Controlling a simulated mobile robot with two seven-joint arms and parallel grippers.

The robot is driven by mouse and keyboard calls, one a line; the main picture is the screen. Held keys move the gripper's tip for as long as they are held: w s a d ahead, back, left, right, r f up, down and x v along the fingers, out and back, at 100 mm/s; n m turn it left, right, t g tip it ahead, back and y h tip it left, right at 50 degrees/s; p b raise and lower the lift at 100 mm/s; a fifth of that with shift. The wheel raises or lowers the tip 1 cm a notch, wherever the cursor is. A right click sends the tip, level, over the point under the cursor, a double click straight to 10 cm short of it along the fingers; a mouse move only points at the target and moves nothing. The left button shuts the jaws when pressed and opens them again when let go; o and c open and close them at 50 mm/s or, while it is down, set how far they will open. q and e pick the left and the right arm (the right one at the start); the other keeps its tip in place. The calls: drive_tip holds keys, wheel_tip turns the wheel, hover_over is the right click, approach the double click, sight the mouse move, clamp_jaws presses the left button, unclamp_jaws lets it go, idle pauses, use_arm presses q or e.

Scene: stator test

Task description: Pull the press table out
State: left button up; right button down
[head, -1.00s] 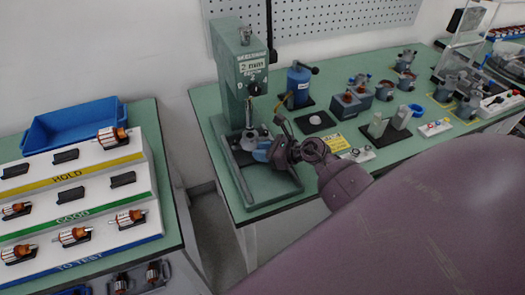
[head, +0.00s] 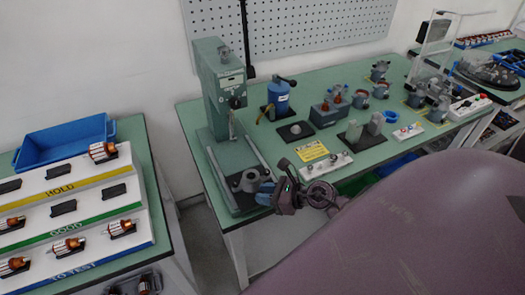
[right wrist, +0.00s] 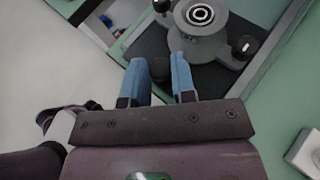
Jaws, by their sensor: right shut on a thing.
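The green press (head: 212,85) stands at the left end of the green bench. Its press table (head: 246,183), a grey sliding piece with a round fixture, sits at the front end of the rails, in front of the press column and clear of the ram. My right gripper (head: 270,192) is at the table's front right. In the right wrist view, the blue fingers (right wrist: 158,62) are shut on a dark knob (right wrist: 160,70) at the front of the press table. The round fixture (right wrist: 201,16) shows just beyond them. My left gripper is not in view.
A blue device (head: 278,97), a yellow sign (head: 312,151) and a white button box (head: 327,167) stand to the right on the bench. A stepped rack (head: 75,205) with several rotors and a blue bin (head: 62,143) is at the left. A floor gap separates the benches.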

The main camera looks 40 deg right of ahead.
drive_tip(key=c, duration=1.3)
unclamp_jaws()
drive_tip(key=shift+s+f, duration=0.1)
drive_tip(key=shift+s, duration=0.05)
drive_tip(key=shift+o, duration=1.2)
drive_tip(key=shift+s, duration=0.1)
drive_tip(key=shift+o, duration=0.6)
drive_tip(key=shift+s, duration=0.1)
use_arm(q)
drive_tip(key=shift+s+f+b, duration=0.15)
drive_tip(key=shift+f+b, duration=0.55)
use_arm(e)
drive_tip(key=v, duration=1)
drive_tip(key=shift+s, duration=0.25)
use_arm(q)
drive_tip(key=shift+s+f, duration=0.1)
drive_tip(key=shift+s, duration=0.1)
use_arm(e)
drive_tip(key=shift+d, duration=0.15)
